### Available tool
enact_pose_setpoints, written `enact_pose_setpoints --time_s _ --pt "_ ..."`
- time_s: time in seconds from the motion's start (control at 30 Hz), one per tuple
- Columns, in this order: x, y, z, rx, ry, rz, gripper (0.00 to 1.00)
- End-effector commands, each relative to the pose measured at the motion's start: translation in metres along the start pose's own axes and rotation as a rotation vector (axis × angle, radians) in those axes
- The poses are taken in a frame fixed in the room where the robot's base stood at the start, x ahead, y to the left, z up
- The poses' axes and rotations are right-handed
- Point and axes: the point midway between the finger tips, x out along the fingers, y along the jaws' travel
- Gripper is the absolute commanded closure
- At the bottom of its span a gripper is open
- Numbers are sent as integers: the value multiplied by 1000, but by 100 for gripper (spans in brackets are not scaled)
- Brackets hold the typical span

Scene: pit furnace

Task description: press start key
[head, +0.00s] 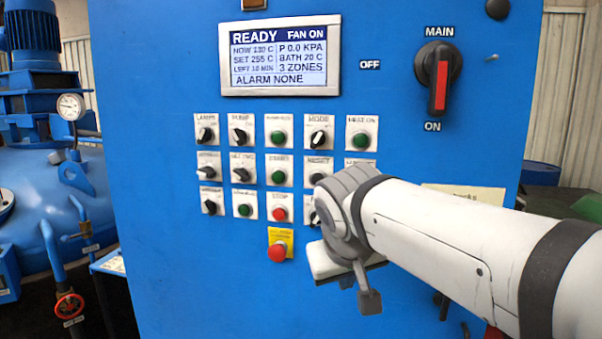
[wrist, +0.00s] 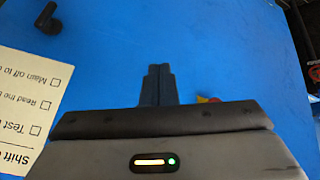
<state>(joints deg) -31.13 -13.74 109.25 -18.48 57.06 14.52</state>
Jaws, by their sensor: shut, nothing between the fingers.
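The start key is a green round button (head: 278,177) on a white plate in the middle row of the blue cabinet's key grid; its small label seems to read START. A red STOP button (head: 280,213) sits directly below it. My gripper (head: 369,302) hangs low and to the right of the start key in the head view, apart from it. In the wrist view its two dark fingers (wrist: 158,72) are together with nothing between them, in front of blue panel. The start key is not recognisable in the wrist view.
The display (head: 279,56) reads READY, FAN ON, ALARM NONE. A red emergency button (head: 277,252) on a yellow plate sits below STOP. The main switch (head: 438,78) points to ON. My arm covers some right-hand keys. A checklist card (wrist: 28,105) shows in the wrist view.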

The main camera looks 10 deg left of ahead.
Motion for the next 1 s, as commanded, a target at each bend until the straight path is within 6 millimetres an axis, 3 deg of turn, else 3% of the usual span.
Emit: enact_pose_setpoints --time_s 0.03,0.1,0.2,0.3,0.53,1.0 --pt "-19 -21 -29 -39 50 -8 100" --pt "-41 -43 -59 -71 110 -12 100" --pt "-70 -72 -91 -103 187 -22 100" --pt "-92 -94 -111 -120 240 -31 100" --pt "-113 -112 -128 -131 289 -41 100" --pt "-108 -107 -135 -128 287 -39 100"
